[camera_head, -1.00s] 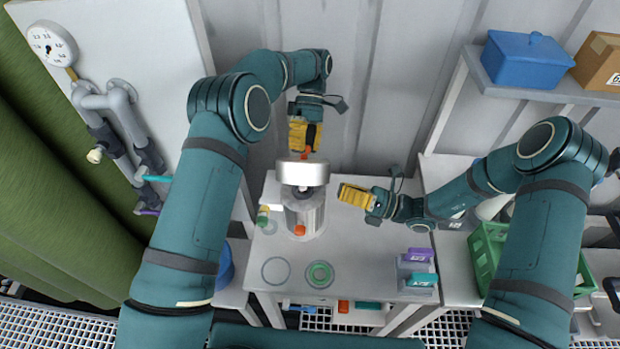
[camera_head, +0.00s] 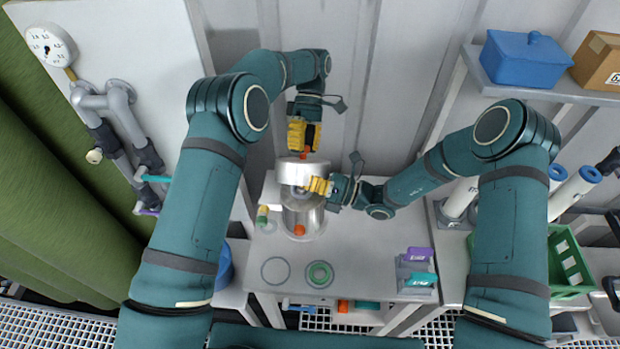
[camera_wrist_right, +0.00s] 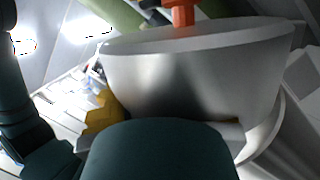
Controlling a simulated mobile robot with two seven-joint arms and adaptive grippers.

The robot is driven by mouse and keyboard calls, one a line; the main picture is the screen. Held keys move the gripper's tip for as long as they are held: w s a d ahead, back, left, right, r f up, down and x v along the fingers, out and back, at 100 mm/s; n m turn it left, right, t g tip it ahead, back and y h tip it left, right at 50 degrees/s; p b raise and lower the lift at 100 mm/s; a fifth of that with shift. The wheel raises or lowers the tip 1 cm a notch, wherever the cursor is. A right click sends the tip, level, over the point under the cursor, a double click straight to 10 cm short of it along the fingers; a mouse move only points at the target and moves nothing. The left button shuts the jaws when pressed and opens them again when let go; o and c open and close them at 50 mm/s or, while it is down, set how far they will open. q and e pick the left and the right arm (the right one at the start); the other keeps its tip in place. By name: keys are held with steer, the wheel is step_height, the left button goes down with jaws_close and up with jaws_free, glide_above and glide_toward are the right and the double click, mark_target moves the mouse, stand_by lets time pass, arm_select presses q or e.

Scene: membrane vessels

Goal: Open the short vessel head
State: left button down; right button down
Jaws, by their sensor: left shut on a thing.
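The short vessel is a silver cylinder (camera_head: 303,222) standing on the table, with an orange part low on its front. Its wide silver head (camera_head: 298,172) sits at its top; it also fills much of the right wrist view (camera_wrist_right: 195,70), with an orange handle (camera_wrist_right: 181,14) on top. My left gripper (camera_head: 304,150) is above the head, shut on the orange handle. My right gripper (camera_head: 310,186) is at the right side of the head, low by its rim. In the right wrist view its yellow fingers are partly hidden by the head, so I cannot tell whether they grip it.
The table (camera_head: 350,250) has free room right of the vessel. A green ring (camera_head: 320,274) lies in front of the vessel. Purple and teal blocks (camera_head: 419,255) stand at the front right, with a green crate (camera_head: 570,265) beyond. A piping panel with a gauge (camera_head: 50,45) is at the left.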

arm_select(q)
steer(key=shift+a+f, duration=0.1)
steer(key=shift+f, duration=0.05)
arm_select(e)
steer(key=shift+w+r, duration=0.55)
arm_select(q)
steer(key=c, duration=0.7)
jaws_free()
arm_select(e)
steer(key=shift+w, duration=0.1)
arm_select(q)
steer(key=shift+o, duration=0.2)
steer(key=shift+w, duration=0.1)
